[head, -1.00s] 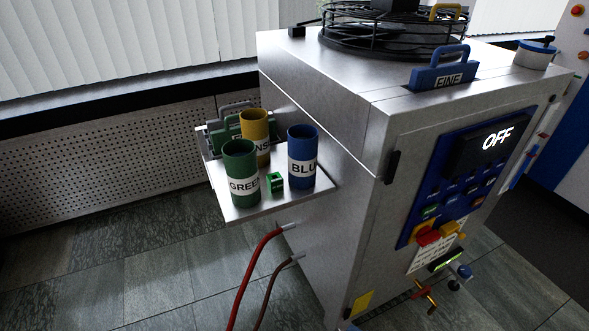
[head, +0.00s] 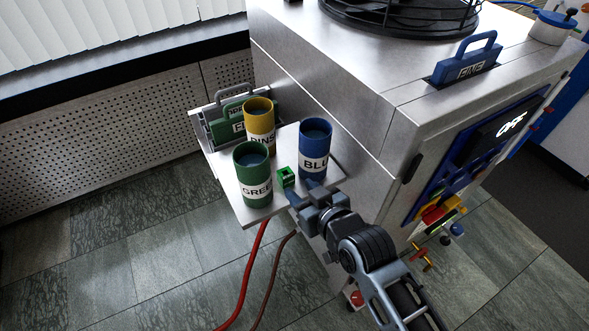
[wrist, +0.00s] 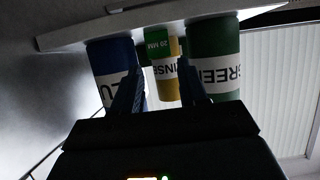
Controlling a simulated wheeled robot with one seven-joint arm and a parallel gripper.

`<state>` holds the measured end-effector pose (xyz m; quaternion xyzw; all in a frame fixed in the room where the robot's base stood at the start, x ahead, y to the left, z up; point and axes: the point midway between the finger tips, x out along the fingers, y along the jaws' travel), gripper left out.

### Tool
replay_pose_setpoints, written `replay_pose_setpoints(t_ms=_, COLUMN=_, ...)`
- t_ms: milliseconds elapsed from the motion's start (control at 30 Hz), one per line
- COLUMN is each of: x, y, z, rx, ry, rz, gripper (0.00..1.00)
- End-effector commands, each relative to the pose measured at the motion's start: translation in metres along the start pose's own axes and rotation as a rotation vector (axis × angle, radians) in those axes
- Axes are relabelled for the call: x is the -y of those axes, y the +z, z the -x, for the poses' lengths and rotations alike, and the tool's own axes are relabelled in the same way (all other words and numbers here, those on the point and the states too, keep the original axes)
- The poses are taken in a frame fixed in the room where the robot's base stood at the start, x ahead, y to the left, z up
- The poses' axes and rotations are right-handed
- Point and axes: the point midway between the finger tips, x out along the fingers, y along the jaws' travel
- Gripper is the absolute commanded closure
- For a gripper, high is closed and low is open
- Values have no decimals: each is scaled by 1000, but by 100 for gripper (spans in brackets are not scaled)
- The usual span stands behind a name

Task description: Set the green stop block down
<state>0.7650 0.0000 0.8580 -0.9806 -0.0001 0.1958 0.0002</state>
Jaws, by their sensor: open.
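The small green stop block (head: 286,177) stands on the side shelf (head: 249,216), between the green cup (head: 252,176) and the blue cup (head: 313,150). In the wrist view, which is upside down, the block (wrist: 158,45) shows a "20 MM" label and meets the shelf (wrist: 75,36). My gripper (head: 294,191) reaches in from the front right, low at the shelf's front edge. In the wrist view its fingers (wrist: 158,74) are apart, with the block just ahead of or between their tips; I cannot tell which. Nothing is gripped.
A yellow cup (head: 259,126) stands behind the block. A rack with grey and green handled plates (head: 223,127) is at the shelf's back left. The steel press cabinet (head: 335,120) rises close on the right. Red and brown hoses (head: 243,275) hang below the shelf.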

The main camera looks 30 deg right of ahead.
Motion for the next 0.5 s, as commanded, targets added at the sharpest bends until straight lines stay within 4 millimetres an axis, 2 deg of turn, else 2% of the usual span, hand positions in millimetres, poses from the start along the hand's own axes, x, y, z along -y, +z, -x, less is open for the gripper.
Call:
replay_pose_setpoints(t_ms=267, x=-1, y=-1, z=-27, rx=-1, ry=1, rz=1, gripper=57)
replay_pose_setpoints(t_ms=500, x=-3, y=0, z=-59, rx=-1, ry=1, rz=1, gripper=57)
